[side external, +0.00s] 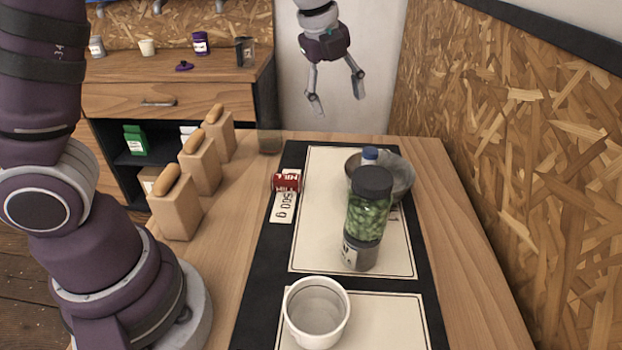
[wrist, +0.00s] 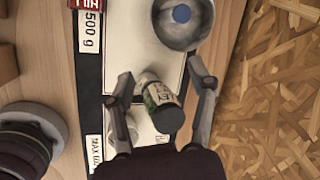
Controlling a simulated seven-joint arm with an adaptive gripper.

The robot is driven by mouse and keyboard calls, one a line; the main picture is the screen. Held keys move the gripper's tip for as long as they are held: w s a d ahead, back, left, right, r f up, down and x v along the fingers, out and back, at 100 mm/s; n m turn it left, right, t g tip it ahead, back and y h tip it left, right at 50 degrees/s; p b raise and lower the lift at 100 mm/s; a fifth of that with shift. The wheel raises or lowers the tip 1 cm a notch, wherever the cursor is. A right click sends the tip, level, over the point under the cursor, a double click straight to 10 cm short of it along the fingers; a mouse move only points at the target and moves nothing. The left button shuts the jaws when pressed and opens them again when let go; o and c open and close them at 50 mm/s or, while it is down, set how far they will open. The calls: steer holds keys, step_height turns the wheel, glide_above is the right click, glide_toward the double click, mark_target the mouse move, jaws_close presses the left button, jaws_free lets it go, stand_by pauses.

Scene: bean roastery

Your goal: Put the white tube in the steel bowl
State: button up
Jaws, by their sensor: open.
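The steel bowl (side external: 401,177) stands at the far end of the mat; in the wrist view the bowl (wrist: 207,35) is at the top. A blue-capped, pale tube (side external: 370,157) shows at the bowl, partly hidden by the jar. From above, its round blue cap (wrist: 181,13) lies within the bowl's rim, so the tube appears upright inside. My gripper (side external: 337,98) is open and empty, high above the table. In the wrist view its fingers (wrist: 159,77) are spread, apart from the tube and bowl.
A black-lidded jar of green beans (side external: 369,215) stands in front of the bowl. A white tub (side external: 318,312) is at the near end. A chipboard wall (side external: 510,150) bounds the right.

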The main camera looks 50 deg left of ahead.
steer(key=s+n+t, duration=0.1)
steer(key=s+n, duration=1.5)
steer(key=n, duration=0.6)
steer(key=shift+s+a+t, duration=0.2)
steer(key=shift+s+t, duration=0.05)
steer(key=shift+t, duration=0.05)
